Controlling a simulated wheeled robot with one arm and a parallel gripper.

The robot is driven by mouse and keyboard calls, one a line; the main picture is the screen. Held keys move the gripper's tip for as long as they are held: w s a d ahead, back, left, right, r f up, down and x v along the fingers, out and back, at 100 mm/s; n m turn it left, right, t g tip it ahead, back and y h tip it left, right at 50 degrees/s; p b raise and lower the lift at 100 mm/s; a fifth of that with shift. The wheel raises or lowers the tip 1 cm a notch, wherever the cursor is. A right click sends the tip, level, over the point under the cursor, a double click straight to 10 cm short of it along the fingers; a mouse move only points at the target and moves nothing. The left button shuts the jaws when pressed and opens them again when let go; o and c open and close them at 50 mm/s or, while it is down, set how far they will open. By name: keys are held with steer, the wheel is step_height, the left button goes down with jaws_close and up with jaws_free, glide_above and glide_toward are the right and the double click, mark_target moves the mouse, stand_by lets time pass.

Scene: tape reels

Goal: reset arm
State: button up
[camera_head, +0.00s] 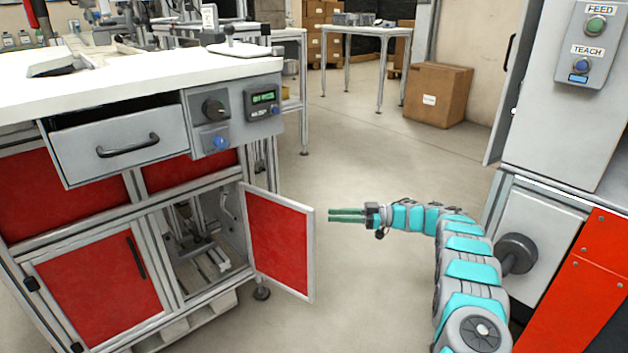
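My gripper (345,215) is at the end of my teal and grey arm, in the middle of the head view. The arm comes up from the lower right and bends over to the left, so the gripper points left. Its two green fingers lie parallel with a narrow gap between them, and nothing shows between them. The fingertips are just right of the open red cabinet door (279,242), apparently a short way off it. How far the fingers are spread is hard to judge at this size.
A workbench (130,85) stands at left with a partly open drawer (120,145). A grey cabinet with FEED and TEACH buttons (590,45) and a black round knob (516,253) stands at right. A cardboard box (437,95) lies behind. Clear floor (370,150) lies between.

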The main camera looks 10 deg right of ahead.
steer(key=w+d+r+m+t+h, duration=0.1)
steer(key=w+r+m+t+h, duration=0.2)
steer(key=w+r+t, duration=0.45)
steer(key=w+d+r+m+t+h, duration=0.1)
steer(key=w+r+m+t+h, duration=0.3)
steer(key=r, duration=0.6)
steer(key=s+d+r+m+t+h, duration=0.2)
steer(key=d+r+m+h, duration=0.4)
steer(key=d+r+h, duration=0.25)
steer(key=s+d+f+m+g+h+p, duration=0.1)
steer(key=s+f+m+g+h, duration=0.2)
steer(key=s, duration=0.9)
steer(key=s+f+m+g+h, duration=0.1)
steer(key=s+f+g+h, duration=0.25)
steer(key=s, duration=0.75)
steer(key=s+a+f+g+y, duration=0.1)
steer(key=s+a+f+g, duration=0.2)
steer(key=s, duration=1.1)
steer(key=s+a+f+g+y, duration=0.1)
steer(key=s+a+f+g, duration=0.3)
steer(key=s, duration=1.1)
steer(key=s+a+f+g+y, duration=0.2)
steer(key=s+a+f+g, duration=0.2)
steer(key=s, duration=1)
steer(key=a, duration=0.3)
steer(key=shift+s+n+g+p, duration=0.25)
steer(key=shift+n+g+p, duration=0.05)
steer(key=shift+n+p, duration=0.1)
